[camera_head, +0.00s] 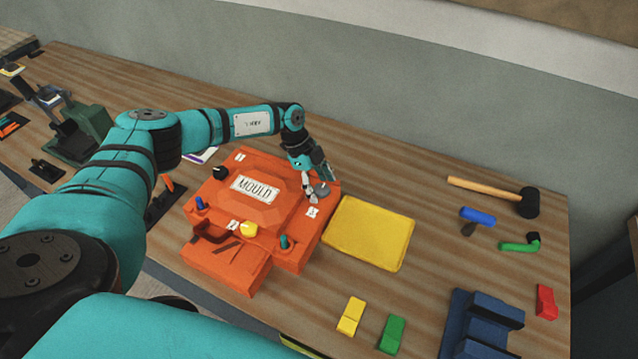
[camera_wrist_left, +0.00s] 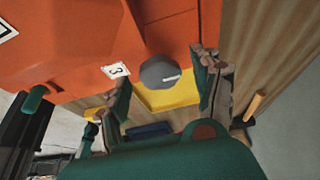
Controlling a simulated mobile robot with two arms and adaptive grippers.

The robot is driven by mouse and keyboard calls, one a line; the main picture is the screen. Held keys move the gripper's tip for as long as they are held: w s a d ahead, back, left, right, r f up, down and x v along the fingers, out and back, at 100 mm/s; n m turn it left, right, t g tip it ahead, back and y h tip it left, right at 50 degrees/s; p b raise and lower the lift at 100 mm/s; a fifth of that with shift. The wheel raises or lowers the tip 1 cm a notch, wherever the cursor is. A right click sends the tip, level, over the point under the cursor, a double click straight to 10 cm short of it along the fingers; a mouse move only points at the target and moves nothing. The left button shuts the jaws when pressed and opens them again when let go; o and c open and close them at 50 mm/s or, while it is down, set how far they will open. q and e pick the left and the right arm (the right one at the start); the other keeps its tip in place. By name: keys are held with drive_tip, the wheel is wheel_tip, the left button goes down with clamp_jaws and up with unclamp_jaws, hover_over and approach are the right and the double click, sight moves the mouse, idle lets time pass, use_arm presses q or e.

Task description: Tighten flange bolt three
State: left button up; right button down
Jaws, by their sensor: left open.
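The orange mould (camera_head: 262,212) lies on the bench with a "MOULD" label on top. Flange bolt three is a grey round knob (camera_head: 322,189) at its far right corner, beside the "3" label (camera_head: 312,212). My left gripper (camera_head: 312,190) is open and points down at this corner, close to the knob. In the left wrist view the grey knob (camera_wrist_left: 160,72) with a pale mark appears between the open fingers (camera_wrist_left: 165,78). I cannot tell whether they touch it. My right gripper is out of view.
Other knobs on the mould are black (camera_head: 220,172), blue (camera_head: 199,204), yellow (camera_head: 248,229) and teal (camera_head: 284,241). A yellow mat (camera_head: 370,233) lies right of the mould. A mallet (camera_head: 527,202), small blocks and a dark blue stand (camera_head: 485,320) lie further right.

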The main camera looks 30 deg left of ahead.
use_arm(q)
drive_tip(key=c, duration=1.2)
